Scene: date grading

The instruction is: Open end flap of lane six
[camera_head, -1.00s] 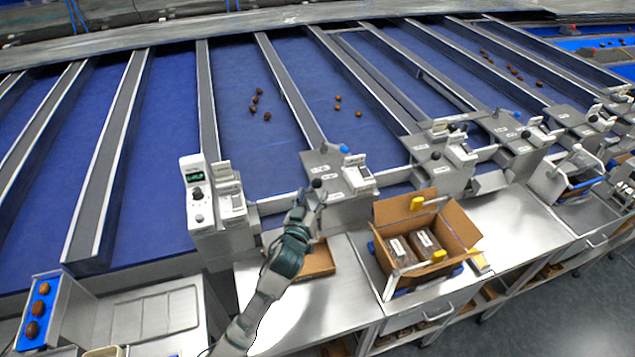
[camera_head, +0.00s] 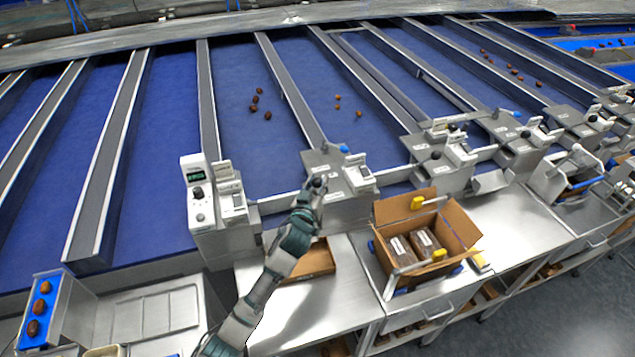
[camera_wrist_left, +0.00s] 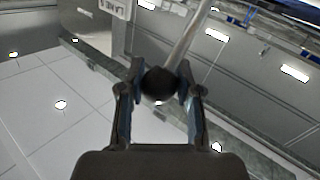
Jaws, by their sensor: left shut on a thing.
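My left gripper (camera_head: 316,188) reaches up from the bottom of the head view to the metal control block (camera_head: 335,172) at a lane's end. In the left wrist view its two fingers (camera_wrist_left: 158,88) are shut on a round black knob (camera_wrist_left: 158,83), one finger at each side. A pale metal lever rod (camera_wrist_left: 188,38) runs up from the knob. A label plate (camera_wrist_left: 117,8) starting with "LANE" shows at the top, its number not readable. The end flap itself cannot be told apart behind the arm. My right gripper is not in view.
Dark dates (camera_head: 254,102) lie on the blue belt (camera_head: 240,70) between metal dividers. A grey box with a green display (camera_head: 197,190) stands left of the gripper. An open carton (camera_head: 385,215) with packs stands at right. A shallow brown tray (camera_head: 318,262) lies below the arm.

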